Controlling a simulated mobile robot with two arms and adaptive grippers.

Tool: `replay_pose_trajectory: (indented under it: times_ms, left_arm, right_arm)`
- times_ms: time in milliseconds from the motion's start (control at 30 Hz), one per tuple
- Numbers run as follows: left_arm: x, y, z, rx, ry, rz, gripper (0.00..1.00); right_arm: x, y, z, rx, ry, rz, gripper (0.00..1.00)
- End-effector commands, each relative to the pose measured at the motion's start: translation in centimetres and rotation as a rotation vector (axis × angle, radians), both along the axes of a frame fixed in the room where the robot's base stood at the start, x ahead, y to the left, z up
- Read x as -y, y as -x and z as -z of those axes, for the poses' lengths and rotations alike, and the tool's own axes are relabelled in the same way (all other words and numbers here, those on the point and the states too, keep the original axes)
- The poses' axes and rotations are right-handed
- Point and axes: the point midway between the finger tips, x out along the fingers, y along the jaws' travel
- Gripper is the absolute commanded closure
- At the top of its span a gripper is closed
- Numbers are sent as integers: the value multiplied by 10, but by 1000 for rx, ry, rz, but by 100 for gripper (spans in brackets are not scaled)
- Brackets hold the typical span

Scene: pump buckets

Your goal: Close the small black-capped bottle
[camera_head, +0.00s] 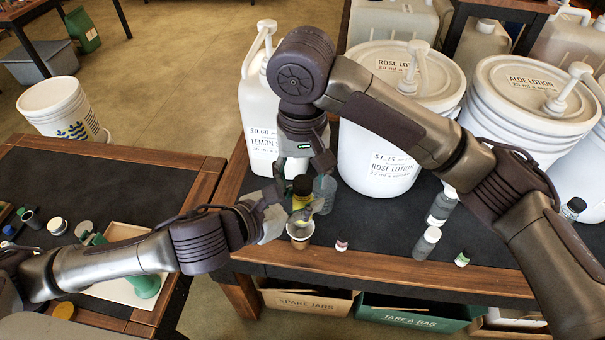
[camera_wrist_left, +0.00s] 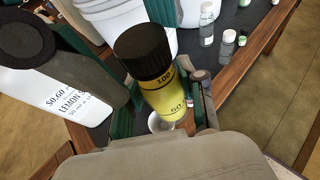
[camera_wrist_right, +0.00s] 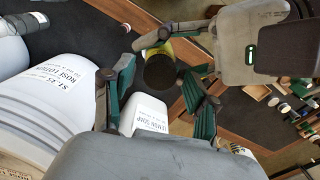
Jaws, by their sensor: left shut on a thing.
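A small yellow bottle with a scale (camera_wrist_left: 166,100) and a ribbed black cap (camera_wrist_left: 142,50) on its top shows in the left wrist view. My left gripper (camera_head: 297,212) is shut on its body and holds it above a paper cup (camera_head: 300,232). The bottle (camera_head: 302,200) also shows in the head view. My right gripper (camera_head: 303,168) points down just above the cap. In the right wrist view its fingers (camera_wrist_right: 158,88) are apart, with the round black cap (camera_wrist_right: 160,72) beyond and between them. I cannot tell whether the cap is screwed fully down.
A white lemon jug (camera_head: 262,110) and a rose lotion bucket (camera_head: 375,150) stand close behind. A bluish clear bottle (camera_head: 325,193) is just right of the held bottle. Several small bottles stand to the right. The dark table (camera_head: 390,250) has bare room at front centre.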

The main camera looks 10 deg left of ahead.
Motion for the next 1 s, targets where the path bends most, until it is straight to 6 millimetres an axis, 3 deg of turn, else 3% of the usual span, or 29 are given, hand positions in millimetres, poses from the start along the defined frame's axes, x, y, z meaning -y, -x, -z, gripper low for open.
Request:
replay_pose_trajectory:
  times_ms: [200,533,1000]
  left_arm:
    - [0,0,0,1,0,-1,100]
    - [0,0,0,1,0,-1,100]
    - [0,0,0,1,0,-1,100]
  right_arm:
    - [0,0,-3,1,0,-1,41]
    - [0,0,-42,1,1,-1,41]
    - [0,0,-46,0,1,-45,45]
